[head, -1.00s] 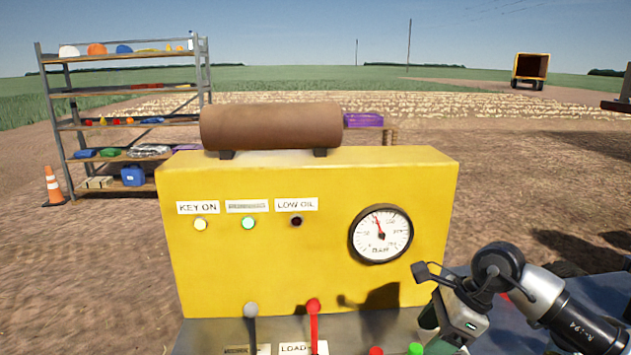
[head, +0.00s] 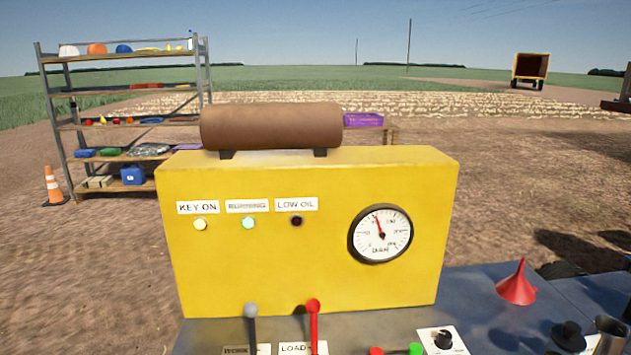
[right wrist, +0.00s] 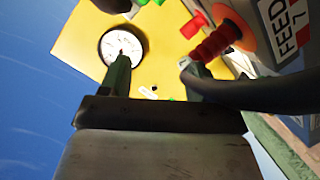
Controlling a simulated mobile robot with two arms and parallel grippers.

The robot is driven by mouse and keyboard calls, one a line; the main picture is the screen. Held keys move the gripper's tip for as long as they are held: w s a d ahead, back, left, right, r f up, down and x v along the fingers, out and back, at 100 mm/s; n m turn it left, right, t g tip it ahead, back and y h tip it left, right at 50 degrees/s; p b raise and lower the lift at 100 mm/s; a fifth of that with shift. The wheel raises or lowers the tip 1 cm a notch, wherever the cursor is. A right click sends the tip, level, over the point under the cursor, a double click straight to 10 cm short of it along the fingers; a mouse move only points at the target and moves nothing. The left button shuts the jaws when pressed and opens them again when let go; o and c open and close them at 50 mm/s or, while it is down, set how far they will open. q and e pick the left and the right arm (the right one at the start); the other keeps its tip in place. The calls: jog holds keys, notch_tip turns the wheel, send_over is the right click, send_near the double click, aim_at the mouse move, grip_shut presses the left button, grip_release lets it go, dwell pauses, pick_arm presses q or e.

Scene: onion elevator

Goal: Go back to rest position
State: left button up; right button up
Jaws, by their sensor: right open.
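My right gripper (right wrist: 155,75) shows in the right wrist view, with its two dark green fingers apart and nothing seen between them. Beyond it are the yellow control box and its round gauge (right wrist: 122,46). The right arm is out of the head view. My left gripper is in neither current view. In the head view the yellow control box (head: 310,235) stands upright with a gauge (head: 381,234) and three lamps. The key-on lamp and the running lamp are lit; the low-oil lamp is dark.
A grey lever (head: 251,312) and a red lever (head: 313,308) stand before the box. A red funnel (head: 517,285) sits on the dark deck at right. In the wrist view a red ribbed grip (right wrist: 220,40) and a dark curved part lie close beside the right finger.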

jog(key=s+d+f+m+g, duration=0.1)
jog(key=s+f+m+g, duration=0.2)
jog(key=s+f+g, duration=0.5)
jog(key=s+d+f+m+g, duration=0.1)
jog(key=s+f+m+g, duration=0.3)
jog(key=s, duration=0.8)
notch_tip(320, 180, down, 27)
jog(key=b, duration=0.2)
jog(key=s+d+f+n+g+b, duration=0.1)
jog(key=s+d+f+g, duration=0.1)
jog(key=s+f, duration=1.4)
notch_tip(320, 180, down, 2)
jog(key=shift+s+d+f, duration=0.2)
jog(key=shift+d, duration=0.25)
jog(key=shift+d, duration=0.1)
